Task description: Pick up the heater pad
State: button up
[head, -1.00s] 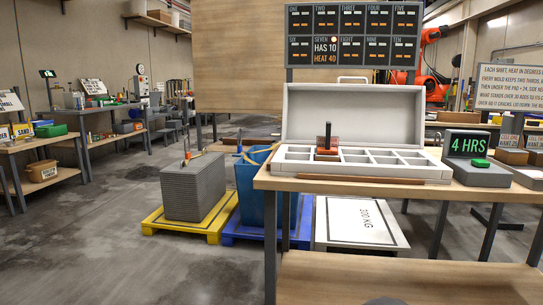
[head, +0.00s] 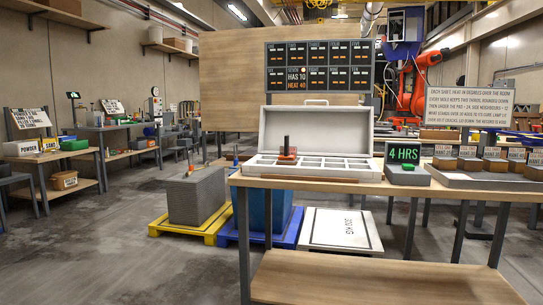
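An orange-red block with an upright black handle (head: 287,154), which looks like the heater pad, sits in the left part of an open white case (head: 320,132). The block is upright, at the back row of the case's compartments. The other compartments look empty. The case stands on a wooden table (head: 350,188) with its lid raised at the back. My gripper is not in view.
A timer reading "4 HRS" (head: 404,153) stands right of the case. Several labelled boxes (head: 468,158) sit in a grey tray farther right. A dark board (head: 318,67) reads "SEVEN HAS 10 HEAT 40". Open floor lies at left.

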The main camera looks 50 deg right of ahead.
aim_at(286, 157)
jog(key=u, duration=0.25)
jog(key=i, duration=1.5)
jog(key=z, duration=0.55)
jog(key=i, duration=0.95)
jog(key=z, duration=0.9)
